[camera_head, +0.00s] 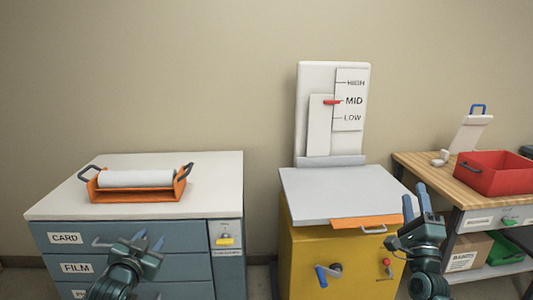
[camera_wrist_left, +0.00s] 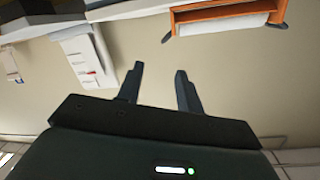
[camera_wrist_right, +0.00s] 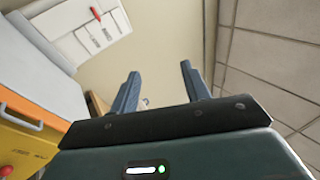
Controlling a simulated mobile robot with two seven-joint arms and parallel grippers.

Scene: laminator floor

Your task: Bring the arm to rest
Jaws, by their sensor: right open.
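My left gripper (camera_head: 148,241) is low at the left in the head view, in front of the blue drawer cabinet. In the left wrist view its two fingers (camera_wrist_left: 160,80) stand apart with nothing between them. My right gripper (camera_head: 417,203) is raised in front of the right edge of the yellow laminator (camera_head: 340,255), fingers pointing up. In the right wrist view its fingers (camera_wrist_right: 157,82) are apart and empty.
A blue cabinet (camera_head: 180,235) with a white top carries an orange tray (camera_head: 140,193) holding a white roll. The laminator's panel (camera_head: 315,80) has a red pointer near MID. A wooden bench (camera_head: 430,172) with a red bin (camera_head: 495,175) stands right. Bare wall lies behind.

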